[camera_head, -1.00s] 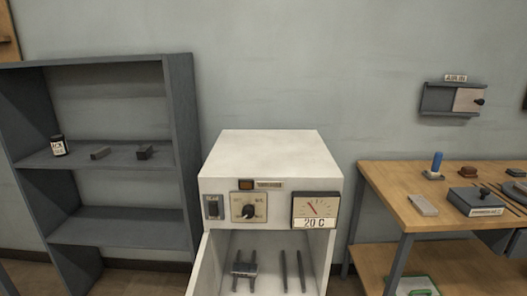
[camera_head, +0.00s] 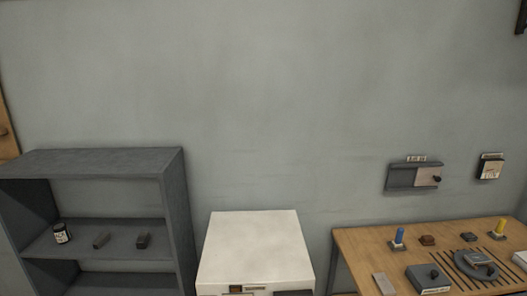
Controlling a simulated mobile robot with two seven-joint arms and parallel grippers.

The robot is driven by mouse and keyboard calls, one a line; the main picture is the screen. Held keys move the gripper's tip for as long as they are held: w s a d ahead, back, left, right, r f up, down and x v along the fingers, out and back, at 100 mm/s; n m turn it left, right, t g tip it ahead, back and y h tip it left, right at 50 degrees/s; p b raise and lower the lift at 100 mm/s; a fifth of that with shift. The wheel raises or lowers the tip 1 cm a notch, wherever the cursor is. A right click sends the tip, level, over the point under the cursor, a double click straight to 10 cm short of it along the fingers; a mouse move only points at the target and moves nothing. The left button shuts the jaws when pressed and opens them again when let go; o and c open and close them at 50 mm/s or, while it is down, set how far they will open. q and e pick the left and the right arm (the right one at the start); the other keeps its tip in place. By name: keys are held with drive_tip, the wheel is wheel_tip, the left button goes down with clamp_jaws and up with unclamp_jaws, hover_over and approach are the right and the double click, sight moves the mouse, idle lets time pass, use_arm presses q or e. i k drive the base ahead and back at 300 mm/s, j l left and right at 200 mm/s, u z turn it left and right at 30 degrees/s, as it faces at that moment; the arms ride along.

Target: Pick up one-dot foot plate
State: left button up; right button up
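I cannot pick out a one-dot foot plate, as no dot marking is readable at this size. Two small blocks lie on the grey shelf unit (camera_head: 95,163) at left: a grey-brown block (camera_head: 102,240) and a darker block (camera_head: 143,240). Neither of my grippers is in view.
A white cabinet (camera_head: 255,245) stands between shelf and bench, its front mostly cut off below. A labelled jar (camera_head: 61,233) stands on the shelf. A blue-topped piece (camera_head: 398,238) and a yellow-topped piece (camera_head: 499,228) stand on the bench. A wall holder (camera_head: 402,177) hangs above.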

sight(479, 259)
drive_tip(key=k+j+z, duration=0.1)
drive_tip(key=j, duration=0.35)
drive_tip(key=k+j+z, duration=0.1)
drive_tip(key=k+j, duration=0.2)
drive_tip(key=j, duration=0.15)
drive_tip(key=k+j+z, duration=0.1)
drive_tip(key=k+j, duration=0.15)
drive_tip(key=j, duration=0.2)
drive_tip(key=k+j+z, duration=0.1)
drive_tip(key=k+j, duration=0.15)
drive_tip(key=j, duration=0.15)
drive_tip(key=i+l+z, duration=0.35)
drive_tip(key=i+l, duration=0.2)
drive_tip(key=i, duration=0.35)
drive_tip(key=i+l+z, duration=0.3)
drive_tip(key=i, duration=0.7)
drive_tip(key=i+z, duration=0.35)
drive_tip(key=i, duration=1.45)
drive_tip(key=i+l+u, duration=0.15)
drive_tip(key=i, duration=0.75)
